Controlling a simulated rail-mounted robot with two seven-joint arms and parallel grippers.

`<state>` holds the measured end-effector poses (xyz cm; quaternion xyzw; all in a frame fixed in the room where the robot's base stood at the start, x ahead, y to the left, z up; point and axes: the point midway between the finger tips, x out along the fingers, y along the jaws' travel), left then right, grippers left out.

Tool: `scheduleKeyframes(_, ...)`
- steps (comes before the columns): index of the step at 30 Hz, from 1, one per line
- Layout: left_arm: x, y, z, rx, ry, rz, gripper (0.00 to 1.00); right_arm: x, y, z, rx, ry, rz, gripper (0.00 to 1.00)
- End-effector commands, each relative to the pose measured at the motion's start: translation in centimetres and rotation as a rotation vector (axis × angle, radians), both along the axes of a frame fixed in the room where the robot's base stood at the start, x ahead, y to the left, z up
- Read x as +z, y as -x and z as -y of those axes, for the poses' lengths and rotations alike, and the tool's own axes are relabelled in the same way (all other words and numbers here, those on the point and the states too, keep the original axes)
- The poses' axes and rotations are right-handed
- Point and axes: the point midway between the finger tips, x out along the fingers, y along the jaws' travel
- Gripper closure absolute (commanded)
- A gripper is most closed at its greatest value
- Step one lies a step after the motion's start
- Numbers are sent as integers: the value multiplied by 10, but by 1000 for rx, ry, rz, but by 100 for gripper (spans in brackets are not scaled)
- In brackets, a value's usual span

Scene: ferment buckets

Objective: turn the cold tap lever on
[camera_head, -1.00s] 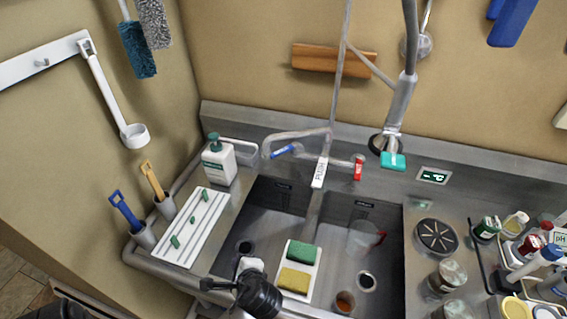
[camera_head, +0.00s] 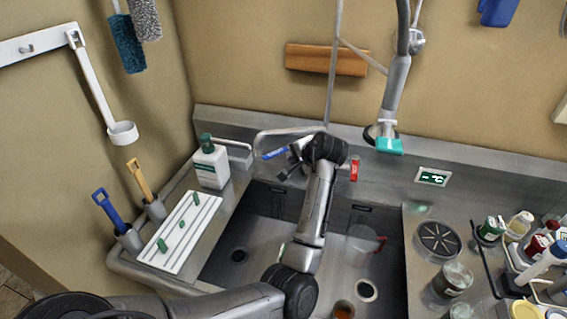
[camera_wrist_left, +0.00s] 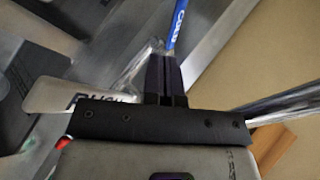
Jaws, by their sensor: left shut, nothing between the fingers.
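The cold tap lever is a blue handle (camera_head: 275,154) at the left of the tap on the sink's back wall; its blue end also shows in the wrist view (camera_wrist_left: 177,27). My left gripper (camera_head: 293,160) is just right of the lever, with its arm reaching across the sink. In the wrist view its dark fingers (camera_wrist_left: 165,72) are shut and empty, tips close to the lever's near end. I cannot tell whether they touch it. The red lever (camera_head: 354,168) is right of my wrist. My right gripper is out of view.
A soap bottle (camera_head: 211,165) stands left of the tap. A spray hose with a teal head (camera_head: 389,146) hangs at the right. A jug (camera_head: 363,240) is in the right basin.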

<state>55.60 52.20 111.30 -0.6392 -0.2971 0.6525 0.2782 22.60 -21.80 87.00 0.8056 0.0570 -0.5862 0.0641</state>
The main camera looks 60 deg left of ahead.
Motion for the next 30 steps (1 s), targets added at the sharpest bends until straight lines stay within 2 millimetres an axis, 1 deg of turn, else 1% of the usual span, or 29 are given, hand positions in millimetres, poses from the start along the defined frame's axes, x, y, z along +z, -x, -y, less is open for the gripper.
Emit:
scheduleKeyframes(4, 3, -4, -5, 7, 15, 6, 100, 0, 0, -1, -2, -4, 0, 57)
scheduleKeyframes(7, -2, -4, -11, 8, 17, 5, 100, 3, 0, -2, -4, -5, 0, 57)
scheduleKeyframes(11, -16, -3, -27, 8, 15, 2, 100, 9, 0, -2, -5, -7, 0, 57)
scheduleKeyframes(18, -47, -2, -60, 8, 16, 4, 100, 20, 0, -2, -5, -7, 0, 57)
scheduleKeyframes(24, -69, -1, -83, 7, 16, 4, 100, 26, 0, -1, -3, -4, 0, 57)
scheduleKeyframes(27, -77, 0, -92, 8, 16, 6, 100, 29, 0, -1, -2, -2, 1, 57)
scheduleKeyframes(30, -75, -1, -101, 7, 15, 8, 100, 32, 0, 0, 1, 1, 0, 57)
